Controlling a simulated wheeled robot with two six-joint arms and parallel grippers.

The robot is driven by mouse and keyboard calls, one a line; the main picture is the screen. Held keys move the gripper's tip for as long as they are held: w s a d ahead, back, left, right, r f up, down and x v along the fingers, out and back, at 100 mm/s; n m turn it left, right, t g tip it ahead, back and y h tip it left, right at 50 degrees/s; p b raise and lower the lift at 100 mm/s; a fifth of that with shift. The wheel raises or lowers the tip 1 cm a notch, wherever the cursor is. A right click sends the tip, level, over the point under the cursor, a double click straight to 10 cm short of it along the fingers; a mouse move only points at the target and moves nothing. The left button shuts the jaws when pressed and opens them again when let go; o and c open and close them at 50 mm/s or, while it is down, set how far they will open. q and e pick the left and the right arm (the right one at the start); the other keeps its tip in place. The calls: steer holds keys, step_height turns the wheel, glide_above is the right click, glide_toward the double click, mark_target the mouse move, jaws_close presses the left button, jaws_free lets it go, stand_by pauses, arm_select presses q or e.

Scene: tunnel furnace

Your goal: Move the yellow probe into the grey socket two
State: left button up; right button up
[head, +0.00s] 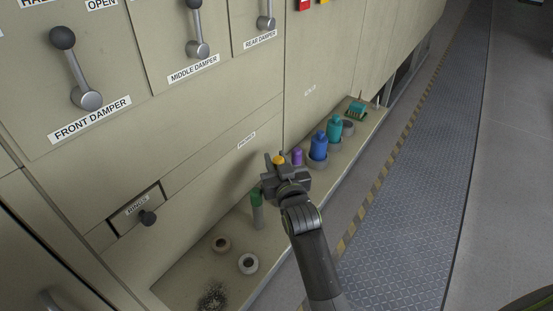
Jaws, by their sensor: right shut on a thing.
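My right gripper (275,169) is above the ledge, shut on the yellow probe (279,159). Only the probe's yellow top shows; its lower part is hidden by the gripper. A green-topped probe (257,205) with a grey shaft stands upright on the ledge, just left of and below the gripper. A purple piece (297,156) shows just right of the gripper, partly hidden by it. I cannot tell which thing is grey socket two; no socket number is readable. My left gripper is out of view.
Two rings, one brownish (221,243) and one pale (248,263), lie on the ledge (178,287) near dark powder (212,297). A blue bottle (319,146) and a teal bottle (335,128) stand behind the gripper. Damper levers (76,70) are on the wall.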

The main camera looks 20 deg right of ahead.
steer(key=shift+f+b, duration=0.65)
steer(key=shift+f, duration=0.5)
steer(key=shift+f, duration=0.1)
steer(key=shift+f, duration=0.3)
steer(key=o, duration=1.1)
